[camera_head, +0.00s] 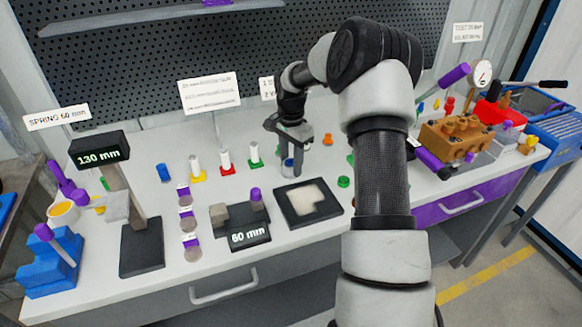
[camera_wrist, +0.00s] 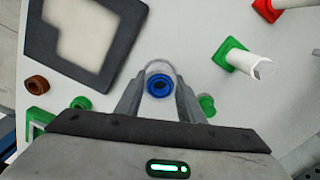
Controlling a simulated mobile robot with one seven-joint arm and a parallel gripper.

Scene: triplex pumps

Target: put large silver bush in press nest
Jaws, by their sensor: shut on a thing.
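A press-like stand with a "130 mm" display (camera_head: 100,148) and a black base (camera_head: 142,250) stands at the left. I cannot clearly pick out a nest on it.
The black framed tray (camera_head: 328,212) has a pale insert. A "60 mm" gauge (camera_head: 248,236) lies left of it. White posts on coloured bases (camera_head: 226,163) stand behind. Green and brown rings (camera_wrist: 36,84) lie near my gripper. A brown pump block (camera_head: 458,138) is at right.

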